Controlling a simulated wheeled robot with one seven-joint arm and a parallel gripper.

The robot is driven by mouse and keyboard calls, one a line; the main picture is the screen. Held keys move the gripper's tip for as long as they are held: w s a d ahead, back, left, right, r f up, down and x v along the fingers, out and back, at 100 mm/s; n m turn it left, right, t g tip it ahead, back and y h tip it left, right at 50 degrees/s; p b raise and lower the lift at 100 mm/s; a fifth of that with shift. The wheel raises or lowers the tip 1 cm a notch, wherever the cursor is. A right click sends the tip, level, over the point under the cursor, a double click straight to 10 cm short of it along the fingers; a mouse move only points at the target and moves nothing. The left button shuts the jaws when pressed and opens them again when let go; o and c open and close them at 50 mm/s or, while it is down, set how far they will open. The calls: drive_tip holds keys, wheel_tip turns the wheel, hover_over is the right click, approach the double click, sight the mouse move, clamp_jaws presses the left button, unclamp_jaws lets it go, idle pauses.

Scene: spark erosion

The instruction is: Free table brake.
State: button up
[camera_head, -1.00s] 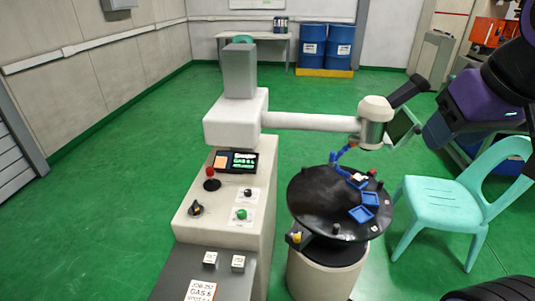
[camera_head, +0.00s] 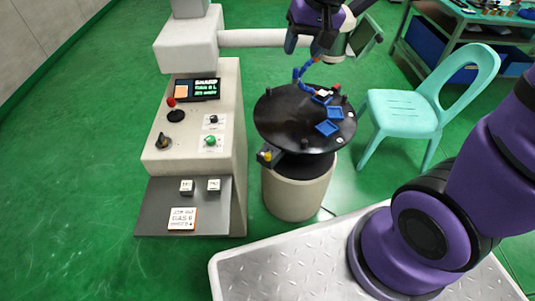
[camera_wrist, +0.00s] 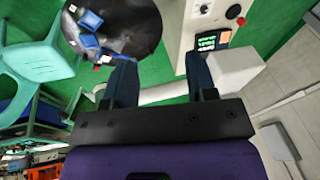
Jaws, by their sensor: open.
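The round black table (camera_head: 285,125) stands on a pale cylindrical base (camera_head: 297,195) to the right of the machine's control console. A small yellow-topped part (camera_head: 266,156) sits in a dark fitting at the table's front left edge; I cannot tell for certain whether it is the brake. My gripper (camera_head: 307,46) is above and behind the table, in front of the white machine arm, apart from the yellow-topped part. In the wrist view, its two dark fingers (camera_wrist: 160,78) are spread with nothing between them, and the black table (camera_wrist: 135,22) shows beyond them at the top.
Blue trays (camera_head: 328,127) and a bent blue hose (camera_head: 302,74) are on the table. The console (camera_head: 200,130) carries a red-knobbed lever, a green button and a black knob. A turquoise chair (camera_head: 405,110) stands close on the right. Green floor is open on the left.

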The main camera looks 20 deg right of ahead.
drive_tip(key=w+a+f+m+g, duration=0.15)
drive_tip(key=w+f, duration=0.25)
drive_tip(key=f, duration=0.4)
drive_tip(key=w+a+f, duration=0.3)
drive_tip(key=f, duration=0.5)
drive_tip(key=g+h, duration=0.1)
drive_tip(key=h, duration=0.1)
hover_over(266, 154)
wheel_tip(266, 154, down, 17)
drive_tip(key=shift+m, duration=0.55)
drive_tip(key=f, duration=1.1)
drive_tip(key=shift+s+d, duration=0.1)
drive_tip(key=shift+d, duration=0.15)
drive_tip(key=c, duration=0.9)
drive_tip(key=shift+w+a+r+m, duration=0.1)
drive_tip(key=shift+w+a+m, duration=0.15)
drive_tip(key=shift+m, duration=0.45)
drive_tip(key=shift+c, duration=0.2)
drive_tip(key=o, duration=0.9)
